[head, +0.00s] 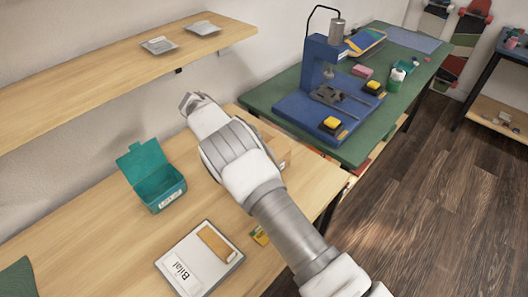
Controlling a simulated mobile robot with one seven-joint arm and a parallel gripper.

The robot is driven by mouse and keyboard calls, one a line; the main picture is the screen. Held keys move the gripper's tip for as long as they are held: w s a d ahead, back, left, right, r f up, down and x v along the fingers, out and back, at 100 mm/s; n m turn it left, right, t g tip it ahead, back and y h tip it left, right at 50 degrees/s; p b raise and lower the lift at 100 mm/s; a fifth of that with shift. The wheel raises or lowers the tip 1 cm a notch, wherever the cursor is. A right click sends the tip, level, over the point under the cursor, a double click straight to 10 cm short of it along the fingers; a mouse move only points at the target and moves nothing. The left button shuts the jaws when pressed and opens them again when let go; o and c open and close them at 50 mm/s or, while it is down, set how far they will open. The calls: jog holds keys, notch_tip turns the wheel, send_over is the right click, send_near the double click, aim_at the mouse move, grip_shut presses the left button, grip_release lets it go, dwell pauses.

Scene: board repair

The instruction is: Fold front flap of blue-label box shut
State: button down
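A brown cardboard box (277,153) stands on the wooden table, mostly hidden behind my arm. Only part of its right side and top edge shows. No blue label can be seen on it, so I cannot tell whether it is the blue-label box, and its front flap is hidden. My gripper (193,102) is up and to the left of this box, near the wall and above the table's back. Its fingers are small and seen at an angle. I see nothing held in it.
An open teal box (167,198) with a white label and raised lid stands on the table (88,232). A shelf (105,85) overhangs at left; a green bench (373,146) holds a blue press (312,75).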

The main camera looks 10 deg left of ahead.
dwell(0.4)
jog(key=c, duration=1.1)
grip_release()
jog(key=shift+o, duration=0.2)
jog(key=shift+r, duration=0.3)
jog(key=r, duration=0.4)
jog(key=shift+d, duration=0.2)
jog(key=d+r+p, duration=0.1)
jog(key=d+r, duration=0.5)
jog(key=d, duration=0.5)
jog(key=shift+s+d+r, duration=0.15)
jog(key=shift+s+r, duration=0.05)
jog(key=shift+s, duration=0.05)
